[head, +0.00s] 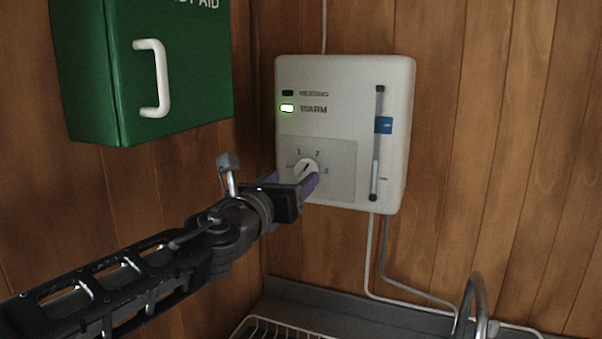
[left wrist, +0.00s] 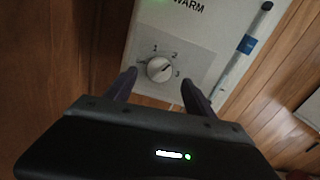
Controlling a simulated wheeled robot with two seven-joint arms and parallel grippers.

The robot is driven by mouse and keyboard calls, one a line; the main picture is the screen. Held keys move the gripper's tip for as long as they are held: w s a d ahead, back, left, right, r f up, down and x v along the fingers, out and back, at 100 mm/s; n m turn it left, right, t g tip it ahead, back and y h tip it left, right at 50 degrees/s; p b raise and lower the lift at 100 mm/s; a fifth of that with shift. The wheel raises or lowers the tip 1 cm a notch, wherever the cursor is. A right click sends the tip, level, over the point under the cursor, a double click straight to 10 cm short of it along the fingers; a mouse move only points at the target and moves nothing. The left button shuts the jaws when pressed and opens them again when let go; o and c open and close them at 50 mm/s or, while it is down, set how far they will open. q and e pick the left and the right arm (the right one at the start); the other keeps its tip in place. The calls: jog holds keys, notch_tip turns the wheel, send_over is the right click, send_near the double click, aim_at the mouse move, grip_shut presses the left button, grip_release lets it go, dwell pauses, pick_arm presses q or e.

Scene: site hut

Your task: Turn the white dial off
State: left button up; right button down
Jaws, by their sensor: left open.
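The white dial (head: 307,168) sits on the lower panel of a white wall heater box (head: 345,120), with marks 1, 2 and 3 around it. Its dark pointer line slants to the upper right, near the 2. The dial also shows in the left wrist view (left wrist: 160,69). My left gripper (head: 291,181) is open just in front of the panel. In the left wrist view its purple fingers (left wrist: 158,79) stand on either side of the dial, with gaps between, not gripping it. I cannot tell how deep the tips reach. My right gripper is not in view.
The green WARM lamp (head: 287,108) is lit; the lamp above it is dark. A green first-aid box (head: 185,75) with a white handle hangs at upper left. Below are a tap (head: 478,300) and wire rack (head: 275,328).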

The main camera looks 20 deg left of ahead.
aim_at(302, 171)
pick_arm(q)
jog(key=w, duration=0.5)
jog(key=shift+w+a, duration=0.15)
jog(key=shift+w, duration=0.15)
jog(key=c, duration=1.4)
jog(key=shift+o, duration=0.2)
